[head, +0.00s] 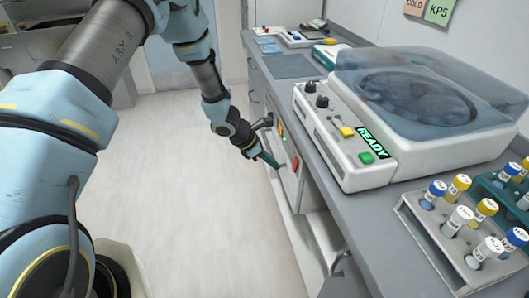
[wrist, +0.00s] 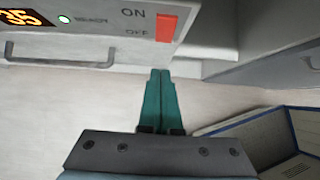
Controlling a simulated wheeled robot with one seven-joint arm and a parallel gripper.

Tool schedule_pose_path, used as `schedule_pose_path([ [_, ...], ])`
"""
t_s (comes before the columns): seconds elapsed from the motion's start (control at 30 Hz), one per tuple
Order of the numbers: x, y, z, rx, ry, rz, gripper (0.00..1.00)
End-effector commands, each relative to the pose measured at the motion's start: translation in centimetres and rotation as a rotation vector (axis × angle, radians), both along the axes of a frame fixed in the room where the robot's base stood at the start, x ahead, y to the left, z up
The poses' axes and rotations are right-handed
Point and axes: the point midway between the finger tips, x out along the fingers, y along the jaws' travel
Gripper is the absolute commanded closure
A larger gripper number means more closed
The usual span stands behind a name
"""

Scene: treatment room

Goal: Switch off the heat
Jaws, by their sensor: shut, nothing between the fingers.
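The red switch (wrist: 167,28) sits on a grey front panel beside the printed words ON, above, and OFF, below. I cannot tell which half is pressed. To its left are a green lit lamp (wrist: 64,19) and an amber number display (wrist: 24,18), partly cut off. In the head view the red switch (head: 295,165) is on the front of the unit under the counter. My gripper (wrist: 161,72) has its teal fingers shut together and empty, tips just below the switch in the wrist view. In the head view my gripper (head: 275,165) is close to that front; contact is unclear.
A bar handle (wrist: 60,62) sticks out below the display. On the counter (head: 290,67) stand a centrifuge (head: 345,170) showing READY and a rack (head: 409,208) of capped tubes. An open box-like thing (wrist: 225,130) is at lower right in the wrist view. The floor (head: 190,190) is clear.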

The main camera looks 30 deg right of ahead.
Motion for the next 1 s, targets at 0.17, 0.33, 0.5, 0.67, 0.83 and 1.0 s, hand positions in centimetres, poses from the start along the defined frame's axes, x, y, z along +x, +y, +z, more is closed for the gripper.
schedule_pose_path([
  [0.17, -1.0, -2.4, -0.7, -0.001, -0.001, -0.004, 1.0],
  [0.33, -1.5, -3.8, -1.2, 0.0, -0.001, -0.001, 1.0],
  [0.5, -1.6, -4.2, -1.4, 0.0, -0.001, 0.001, 1.0],
  [0.67, -1.6, -4.2, -1.4, 0.0, -0.001, 0.001, 1.0],
  [0.83, -1.6, -4.2, -1.6, -0.004, 0.001, 0.001, 1.0],
  [1.0, -1.6, -4.4, -2.3, -0.04, 0.016, 0.002, 1.0],
])
